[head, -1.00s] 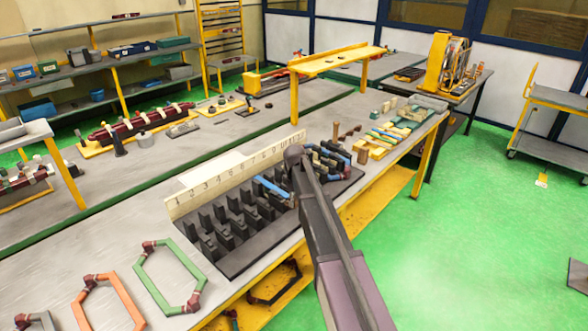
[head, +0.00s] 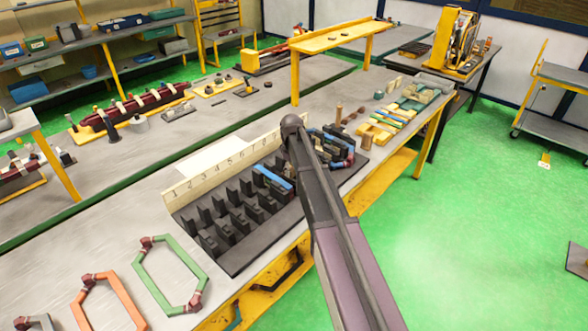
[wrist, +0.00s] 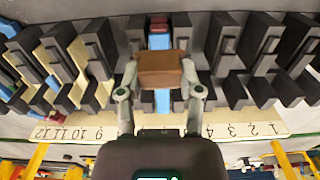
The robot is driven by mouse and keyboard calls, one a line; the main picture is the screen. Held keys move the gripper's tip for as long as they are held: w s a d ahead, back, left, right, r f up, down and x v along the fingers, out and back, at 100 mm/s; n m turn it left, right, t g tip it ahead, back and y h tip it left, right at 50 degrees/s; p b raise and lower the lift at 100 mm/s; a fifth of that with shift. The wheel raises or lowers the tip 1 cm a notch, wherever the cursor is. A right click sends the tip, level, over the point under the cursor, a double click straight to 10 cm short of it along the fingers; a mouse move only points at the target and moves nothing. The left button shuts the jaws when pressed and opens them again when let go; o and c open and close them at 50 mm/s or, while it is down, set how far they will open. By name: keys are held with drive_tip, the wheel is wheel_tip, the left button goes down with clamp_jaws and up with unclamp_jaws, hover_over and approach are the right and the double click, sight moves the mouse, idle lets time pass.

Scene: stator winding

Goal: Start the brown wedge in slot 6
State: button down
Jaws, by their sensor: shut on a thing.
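The brown wedge (wrist: 160,68) is a short block held crosswise between the two fingertips of my gripper (wrist: 158,84) in the wrist view. It is over the dark stator teeth, in line with a slot showing blue (wrist: 162,101) below and above it. The number strip (wrist: 222,130) appears upside down; my gripper covers the numbers between 9 and 4, so the slot number is not readable there. I cannot tell whether the wedge touches the slot. In the head view the stator block (head: 225,262) lies on the bench, and my arm hides the gripper.
Green (head: 170,277) and orange (head: 108,302) coils lie at the front left of the bench. Dark and blue coil pieces (head: 335,150) fill the right-hand slots. Yellow blocks (head: 375,133) lie beyond. A yellow raised shelf (head: 340,38) stands at the back.

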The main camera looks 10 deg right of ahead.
sight(290, 187)
drive_tip(key=shift+d+f+b, duration=0.15)
drive_tip(key=shift+f+b, duration=0.15)
drive_tip(key=shift+f+b, duration=3)
drive_tip(key=shift+f, duration=0.05)
drive_tip(key=shift+f, duration=0.15)
drive_tip(key=shift+w+a, duration=0.5)
drive_tip(key=shift+w, duration=0.15)
idle(0.5)
drive_tip(key=shift+c, duration=0.9)
unclamp_jaws()
drive_tip(key=shift+s, duration=0.1)
